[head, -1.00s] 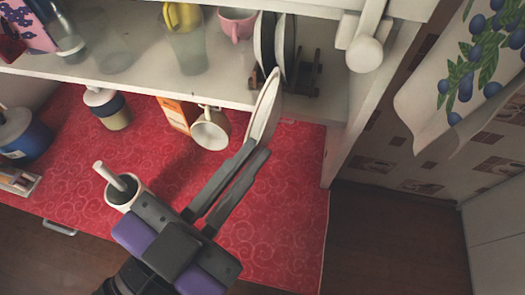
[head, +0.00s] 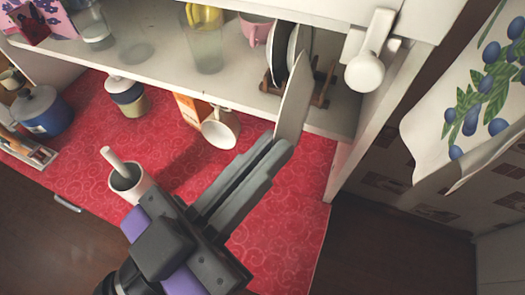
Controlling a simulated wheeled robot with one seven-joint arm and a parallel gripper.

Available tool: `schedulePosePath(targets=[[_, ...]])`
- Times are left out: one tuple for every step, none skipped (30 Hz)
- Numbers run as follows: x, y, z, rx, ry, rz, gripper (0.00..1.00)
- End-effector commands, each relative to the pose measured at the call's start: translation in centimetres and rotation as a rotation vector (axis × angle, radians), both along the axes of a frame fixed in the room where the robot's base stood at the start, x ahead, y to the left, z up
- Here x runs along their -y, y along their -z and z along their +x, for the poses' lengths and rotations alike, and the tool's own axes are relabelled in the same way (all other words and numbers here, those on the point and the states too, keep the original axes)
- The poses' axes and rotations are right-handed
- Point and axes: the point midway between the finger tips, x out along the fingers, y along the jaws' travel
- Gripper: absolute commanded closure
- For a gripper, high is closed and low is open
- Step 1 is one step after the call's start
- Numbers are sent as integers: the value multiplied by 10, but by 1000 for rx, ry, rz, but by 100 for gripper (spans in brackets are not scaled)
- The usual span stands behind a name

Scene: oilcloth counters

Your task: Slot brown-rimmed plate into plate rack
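My gripper (head: 280,147) is shut on a pale plate (head: 294,100) that stands nearly upright, seen close to edge-on. The gripper grasps it by its lower edge, just in front of the shelf edge. The brown rim cannot be made out at this angle. The wooden plate rack (head: 320,88) stands on the shelf behind the held plate. White plates (head: 280,45) with dark edges stand upright in the rack's left part. The held plate overlaps the rack's front in the picture and hides part of it; whether they touch cannot be told.
A shelf (head: 160,68) carries a pink mug (head: 256,30) and a glass (head: 205,50) left of the rack. A side wall (head: 365,125) closes the right. Below, on the red cloth (head: 80,165), stand a cream mug (head: 221,130), a jar (head: 127,96), a white pot (head: 128,184) and a blue pot (head: 42,110).

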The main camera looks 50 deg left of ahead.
Motion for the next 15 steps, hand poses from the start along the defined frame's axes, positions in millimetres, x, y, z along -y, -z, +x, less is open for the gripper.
schedulePosePath(targets=[[0,0,0,1,1,1,100],[0,0,0,1,2,2,100],[0,0,0,1,5,2,100],[0,1,0,2,8,2,100],[0,1,0,2,11,3,100],[-1,1,0,4,18,4,100],[-1,1,0,5,24,5,100],[-1,1,1,4,25,3,100],[-3,1,3,3,24,3,100],[-4,1,5,3,24,3,100],[-5,1,6,3,24,3,100],[-6,1,9,3,25,3,100],[-7,1,10,4,25,3,100],[-8,1,12,4,25,3,100],[-9,2,14,4,24,4,100]])
